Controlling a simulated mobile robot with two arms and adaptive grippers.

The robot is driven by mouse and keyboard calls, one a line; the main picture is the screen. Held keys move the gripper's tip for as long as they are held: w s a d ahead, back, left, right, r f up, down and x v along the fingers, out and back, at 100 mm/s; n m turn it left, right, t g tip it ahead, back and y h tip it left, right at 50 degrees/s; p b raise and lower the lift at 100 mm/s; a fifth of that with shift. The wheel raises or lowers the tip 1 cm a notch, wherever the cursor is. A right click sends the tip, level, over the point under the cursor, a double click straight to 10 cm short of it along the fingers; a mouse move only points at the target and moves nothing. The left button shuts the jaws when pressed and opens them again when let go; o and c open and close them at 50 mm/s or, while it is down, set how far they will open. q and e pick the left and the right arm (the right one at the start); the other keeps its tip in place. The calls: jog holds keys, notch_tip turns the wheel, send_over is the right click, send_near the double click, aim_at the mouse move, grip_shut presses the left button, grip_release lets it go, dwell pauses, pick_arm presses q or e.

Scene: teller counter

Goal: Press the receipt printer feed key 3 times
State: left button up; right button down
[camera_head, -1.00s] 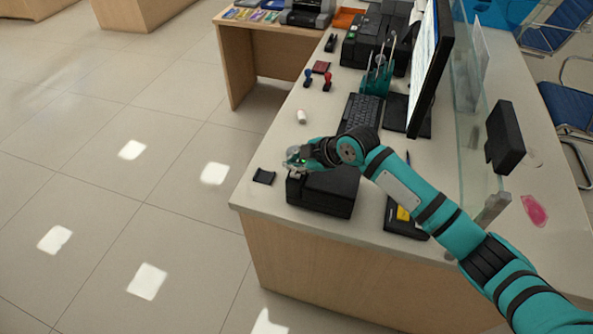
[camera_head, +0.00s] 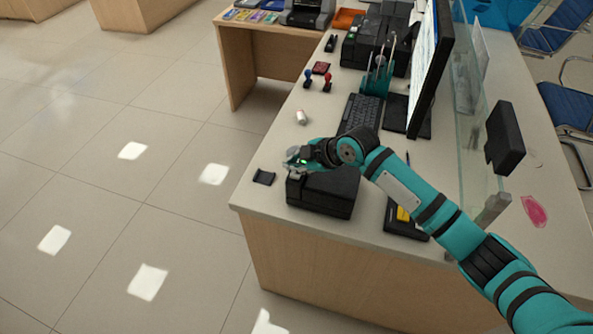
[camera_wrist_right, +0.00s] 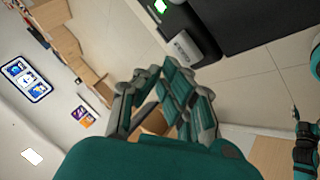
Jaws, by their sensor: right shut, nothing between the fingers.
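The black receipt printer (camera_head: 325,192) sits near the counter's front left corner. A small green spot (camera_head: 303,161) shows beside my right gripper (camera_head: 292,159), above the printer's far left end. The gripper is shut and empty. In the right wrist view its fingers (camera_wrist_right: 160,82) are in front of the camera, below a dark body (camera_wrist_right: 225,22). A light grey part (camera_wrist_right: 183,46) lies beside the dark body. I cannot make out the feed key, or whether the fingers touch the printer.
A small black holder (camera_head: 264,177) lies left of the printer. A small white cylinder (camera_head: 301,117) and the keyboard (camera_head: 361,113) are farther back. A black tray (camera_head: 397,222) with a yellow item is to the right. The monitor (camera_head: 431,70) and glass screen (camera_head: 470,130) stand right.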

jog(key=shift+f, duration=0.15)
jog(key=shift+f, duration=0.3)
jog(key=shift+f+b, duration=0.5)
dwell(0.7)
jog(key=shift+r, duration=0.15)
jog(key=shift+r+p, duration=0.75)
jog(key=shift+r, duration=0.05)
jog(key=shift+r+p, duration=2.05)
jog(key=shift+r, duration=0.45)
